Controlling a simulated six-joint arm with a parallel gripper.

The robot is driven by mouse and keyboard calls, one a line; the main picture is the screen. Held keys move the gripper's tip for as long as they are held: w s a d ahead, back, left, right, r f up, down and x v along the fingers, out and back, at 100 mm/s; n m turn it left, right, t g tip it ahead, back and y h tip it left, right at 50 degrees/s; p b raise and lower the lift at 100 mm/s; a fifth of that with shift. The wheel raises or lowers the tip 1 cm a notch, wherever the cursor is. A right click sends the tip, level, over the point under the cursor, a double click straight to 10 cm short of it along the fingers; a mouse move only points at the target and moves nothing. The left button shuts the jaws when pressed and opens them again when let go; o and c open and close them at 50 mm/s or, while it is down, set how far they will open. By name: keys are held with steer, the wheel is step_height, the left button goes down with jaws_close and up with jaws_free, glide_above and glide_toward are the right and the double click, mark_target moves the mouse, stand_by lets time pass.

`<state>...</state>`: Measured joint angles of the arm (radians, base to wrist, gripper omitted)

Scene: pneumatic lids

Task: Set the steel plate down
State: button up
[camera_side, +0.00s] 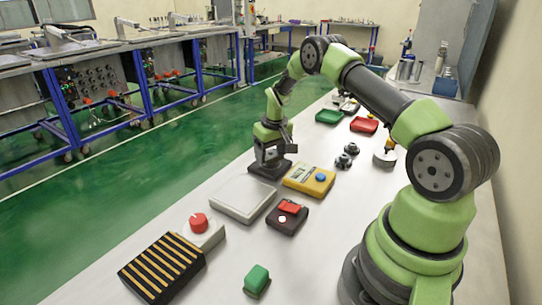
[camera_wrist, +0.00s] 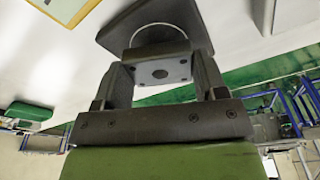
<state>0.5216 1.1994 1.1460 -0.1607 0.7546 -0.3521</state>
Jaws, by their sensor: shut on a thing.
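The steel plate (camera_wrist: 158,71), light grey with a dark centre hole and small corner holes, sits between the fingers of my gripper (camera_wrist: 160,82) in the wrist view. My gripper is shut on it. Just beyond it is a dark base (camera_wrist: 118,28) with a pale ring partly hidden by the held piece. In the side view my gripper (camera_side: 269,152) points down over the dark base (camera_side: 261,168) near the table's left edge. The plate is small there, and I cannot tell whether it touches the base.
A flat grey slab (camera_side: 243,199) and a dark box with a red switch (camera_side: 287,217) lie nearer. A green block (camera_side: 257,280) is in front. Bare table lies right of the dark box.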

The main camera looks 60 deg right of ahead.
steer(key=shift+f, duration=0.6)
steer(key=shift+f, duration=0.15)
steer(key=o, duration=1.2)
steer(key=shift+c, duration=0.2)
